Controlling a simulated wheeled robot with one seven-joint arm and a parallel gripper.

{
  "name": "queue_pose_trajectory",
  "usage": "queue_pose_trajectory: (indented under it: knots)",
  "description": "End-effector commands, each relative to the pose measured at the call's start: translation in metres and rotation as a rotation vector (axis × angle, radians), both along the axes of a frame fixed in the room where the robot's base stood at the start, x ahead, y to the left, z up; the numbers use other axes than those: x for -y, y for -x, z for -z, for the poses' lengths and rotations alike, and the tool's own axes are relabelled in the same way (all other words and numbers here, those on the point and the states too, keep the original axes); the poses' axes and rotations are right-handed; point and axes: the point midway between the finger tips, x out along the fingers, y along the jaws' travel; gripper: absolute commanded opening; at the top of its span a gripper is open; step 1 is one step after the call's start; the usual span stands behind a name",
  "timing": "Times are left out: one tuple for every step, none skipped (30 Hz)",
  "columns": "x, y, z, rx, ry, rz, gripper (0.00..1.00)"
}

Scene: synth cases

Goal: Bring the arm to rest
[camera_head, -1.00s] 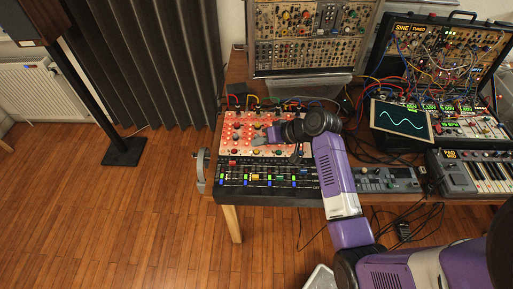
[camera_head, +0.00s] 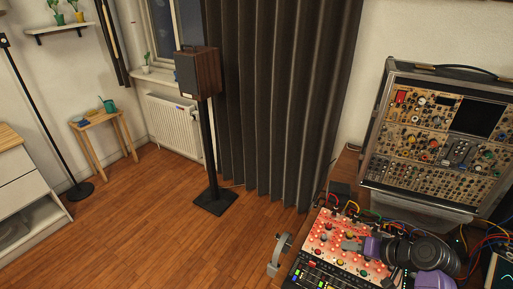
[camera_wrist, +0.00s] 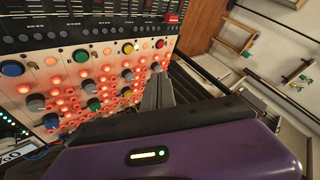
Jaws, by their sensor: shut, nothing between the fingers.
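My gripper (camera_head: 351,245) is at the lower right of the head view, over the red-lit knob panel (camera_head: 333,231) on the desk. Its grey fingers are together with nothing between them. In the wrist view the closed fingers (camera_wrist: 158,94) stand beside the right edge of the knob panel (camera_wrist: 75,88), which has several coloured knobs. I cannot tell how high the fingertips are above it. My purple and black arm reaches in from the lower right and hides part of the desk.
A slider mixer (camera_head: 325,276) lies in front of the panel. A modular synth case (camera_head: 440,135) stands behind, with cables near it. A speaker (camera_head: 197,73) on a black stand, a radiator (camera_head: 174,124) and a curtain (camera_head: 275,100) are farther left. The wooden floor (camera_head: 150,210) is largely clear.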

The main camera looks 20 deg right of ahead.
Motion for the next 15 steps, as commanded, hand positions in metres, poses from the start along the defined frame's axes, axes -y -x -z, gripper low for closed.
queue_pose_trajectory:
  knots:
    - [0.000,0.000,0.000,0.000,0.000,0.000,0.00]
    - [0.000,0.000,0.000,0.001,-0.001,0.002,0.00]
    - [0.002,-0.001,-0.001,0.007,0.001,0.008,0.00]
    - [0.004,-0.003,-0.002,0.013,0.005,0.016,0.00]
    - [0.007,-0.005,-0.004,0.023,0.012,0.027,0.00]
    - [0.013,-0.008,-0.006,0.040,0.026,0.049,0.00]
    - [0.019,-0.011,-0.010,0.057,0.043,0.068,0.00]
    - [0.026,-0.015,-0.016,0.078,0.065,0.091,0.00]
    - [0.037,-0.020,-0.027,0.113,0.099,0.125,0.00]
    - [0.045,-0.022,-0.034,0.139,0.127,0.153,0.00]
    - [0.052,-0.022,-0.039,0.162,0.154,0.180,0.00]
    - [0.058,-0.020,-0.044,0.191,0.189,0.215,0.00]
    - [0.060,-0.018,-0.046,0.212,0.213,0.237,0.00]
    - [0.060,-0.015,-0.048,0.231,0.239,0.260,0.00]
    - [0.059,-0.011,-0.050,0.257,0.271,0.284,0.00]
